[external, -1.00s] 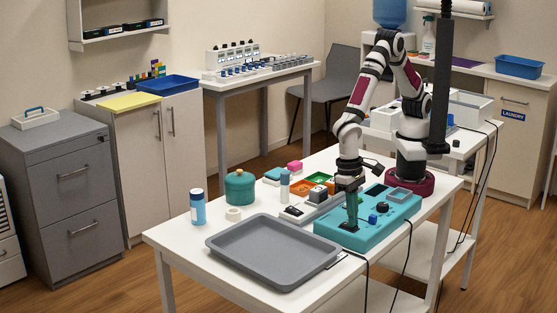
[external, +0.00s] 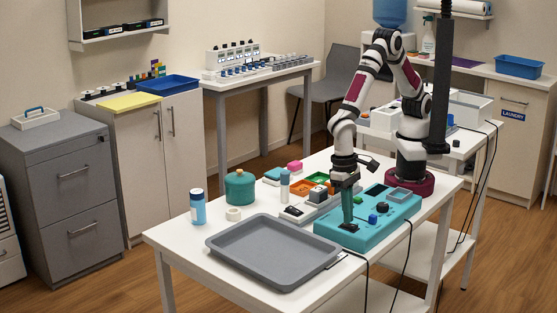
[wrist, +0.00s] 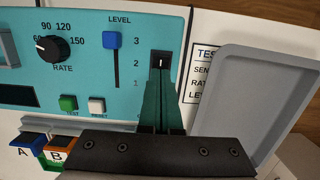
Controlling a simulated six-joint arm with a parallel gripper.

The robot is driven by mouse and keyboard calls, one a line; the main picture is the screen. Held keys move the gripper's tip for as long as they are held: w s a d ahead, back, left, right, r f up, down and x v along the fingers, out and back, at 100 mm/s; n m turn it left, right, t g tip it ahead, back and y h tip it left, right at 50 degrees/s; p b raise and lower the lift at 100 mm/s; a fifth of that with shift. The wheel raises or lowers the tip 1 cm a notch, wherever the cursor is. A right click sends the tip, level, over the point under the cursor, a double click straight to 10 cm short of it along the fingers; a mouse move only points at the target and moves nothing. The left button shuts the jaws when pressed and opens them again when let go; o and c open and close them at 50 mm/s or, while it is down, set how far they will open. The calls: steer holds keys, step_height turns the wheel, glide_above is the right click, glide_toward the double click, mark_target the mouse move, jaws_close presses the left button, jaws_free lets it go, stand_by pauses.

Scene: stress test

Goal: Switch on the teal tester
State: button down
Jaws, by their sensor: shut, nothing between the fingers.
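The teal tester (external: 375,228) lies on the white table; its panel also fills much of the wrist view (wrist: 85,80). In the wrist view it has a black RATE knob (wrist: 50,48), a blue LEVEL slider (wrist: 111,40), a green TEST button (wrist: 68,103), a white RESET button (wrist: 97,106) and a black rocker switch (wrist: 160,62). My gripper (external: 348,222) is shut and empty, pointing down at the tester's near left end. In the wrist view its teal fingertips (wrist: 161,75) are at the lower edge of the switch and partly cover it. Whether they touch it is unclear.
A grey tray (external: 272,253) lies beside the tester at the table's front. A teal pot (external: 240,188), a blue bottle (external: 198,208) and small coloured bins (external: 302,187) stand to the left. Black cables (external: 408,250) hang off the right edge.

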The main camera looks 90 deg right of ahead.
step_height(320, 180, up, 14)
steer(key=w+d, duration=0.1)
steer(key=shift+w+d+f, duration=0.2)
glide_toward(341, 225)
steer(key=s+f, duration=0.1)
steer(key=f, duration=0.1)
steer(key=s+a+f, duration=0.1)
steer(key=f, duration=0.1)
steer(key=s+a+f, duration=0.1)
steer(key=f, duration=0.1)
steer(key=shift+s+a+f, duration=0.15)
steer(key=shift+s, duration=0.1)
stand_by(0.5)
steer(key=shift+s+a+f, duration=0.1)
steer(key=shift+f, duration=0.1)
